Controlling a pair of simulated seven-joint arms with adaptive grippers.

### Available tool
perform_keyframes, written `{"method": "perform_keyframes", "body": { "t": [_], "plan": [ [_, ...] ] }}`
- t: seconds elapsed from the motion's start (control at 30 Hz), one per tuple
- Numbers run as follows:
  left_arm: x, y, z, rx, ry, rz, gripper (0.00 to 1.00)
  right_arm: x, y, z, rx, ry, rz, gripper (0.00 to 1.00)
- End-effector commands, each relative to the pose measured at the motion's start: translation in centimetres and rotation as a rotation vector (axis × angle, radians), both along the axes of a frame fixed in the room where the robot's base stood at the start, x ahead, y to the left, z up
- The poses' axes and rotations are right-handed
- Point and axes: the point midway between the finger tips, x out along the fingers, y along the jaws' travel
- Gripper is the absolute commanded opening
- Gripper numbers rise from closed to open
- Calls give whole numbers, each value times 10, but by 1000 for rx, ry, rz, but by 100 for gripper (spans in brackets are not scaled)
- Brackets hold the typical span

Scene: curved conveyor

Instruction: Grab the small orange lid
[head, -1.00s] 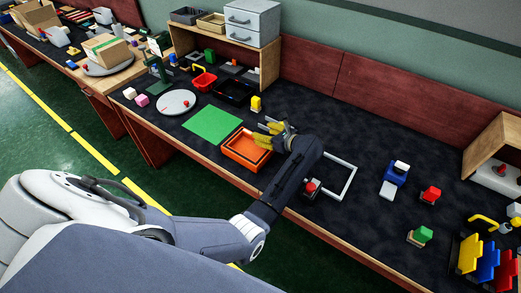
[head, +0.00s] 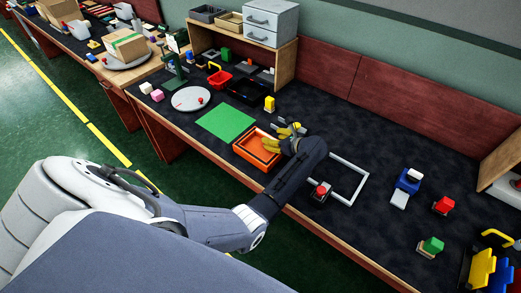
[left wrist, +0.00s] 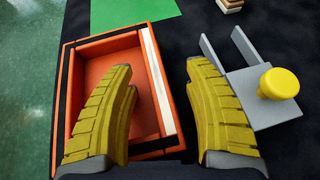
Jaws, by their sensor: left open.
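A shallow orange rectangular tray-like piece (head: 252,156) lies on the dark bench top near its front edge; I cannot tell whether it is the lid or a box. In the left wrist view the orange piece (left wrist: 100,42) has a red-orange recessed inside and a white strip along its right side. My left gripper (head: 282,138) is open over its right part. In the wrist view the gripper (left wrist: 160,68) has its left finger over the recess and its right finger beyond the right wall. The strip lies between the fingers, and nothing is gripped. My right gripper is not in view.
A grey pronged piece with a yellow knob (left wrist: 280,83) lies close to the right finger. A green mat (head: 225,122) is left of the orange piece. A red button box (head: 320,192) and a white square frame (head: 360,188) lie to the right.

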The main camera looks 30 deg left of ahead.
Motion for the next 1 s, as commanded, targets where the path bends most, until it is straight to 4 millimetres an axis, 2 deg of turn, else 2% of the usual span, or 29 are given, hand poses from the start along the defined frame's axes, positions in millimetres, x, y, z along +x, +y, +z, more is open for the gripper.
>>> {"method": "perform_keyframes", "body": {
  "t": [0.07, 0.5, 1.0],
  "plan": [
    [0, 0, 0, 0, 0, 0, 50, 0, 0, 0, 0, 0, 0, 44],
    [0, 0, 0, 0, 0, 0, 0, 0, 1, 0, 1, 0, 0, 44],
    [0, 0, 3, 0, -1, 0, 0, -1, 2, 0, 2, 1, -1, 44]
  ]
}}
